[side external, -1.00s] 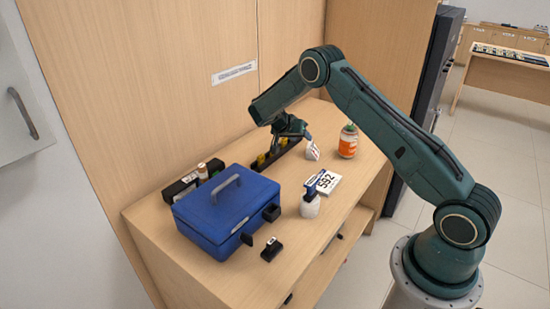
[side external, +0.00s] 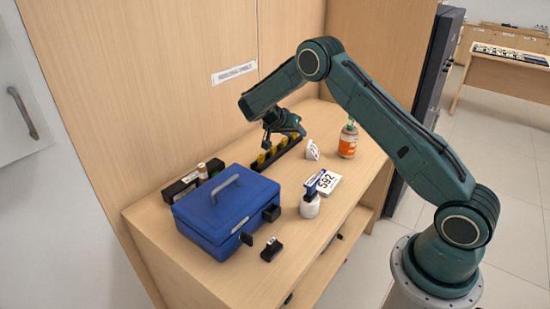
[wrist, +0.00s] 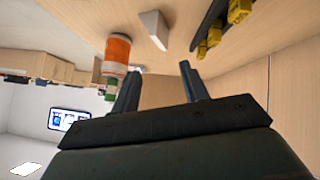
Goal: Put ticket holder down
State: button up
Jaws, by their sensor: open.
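The ticket holder appears to be the small white wedge-shaped piece with red print (side external: 312,150), standing on the wooden counter left of an orange-labelled bottle. In the wrist view it is a pale wedge (wrist: 153,30) beyond the fingertips. My gripper (side external: 267,142) is left of it in the side view, over the black tray with yellow pieces, apart from the ticket holder. In the wrist view my gripper (wrist: 160,76) has its two fingers spread with nothing between them.
The orange-labelled bottle (side external: 347,141) stands close to the right. The black tray (side external: 287,150) lies along the wall side. A white number card (side external: 327,183), a white bottle (side external: 310,206) and a blue cash box (side external: 226,212) are nearer the front. A small black item (side external: 271,249) lies beside the box.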

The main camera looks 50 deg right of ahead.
jog(key=shift+r, duration=0.1)
jog(key=s+a+r+n+t+y, duration=0.25)
jog(key=s+a+r, duration=0.3)
jog(key=r, duration=0.45)
jog(key=s+a+r+n+t+y, duration=0.2)
jog(key=s+a+r+n, duration=0.2)
jog(key=a+r, duration=0.45)
jog(key=s+a+r+n+y, duration=0.1)
jog(key=s+a, duration=0.3)
jog(key=s, duration=0.4)
jog(key=s+a+r+n+t+y, duration=0.1)
jog(key=s+a+n, duration=0.3)
jog(key=s, duration=0.4)
jog(key=s+a+r+n+t+y, duration=0.1)
jog(key=s+a+n+y, duration=0.2)
jog(key=s, duration=0.4)
jog(key=shift+s+a+r, duration=0.35)
jog(key=shift+s+a, duration=0.05)
jog(key=shift+a, duration=0.1)
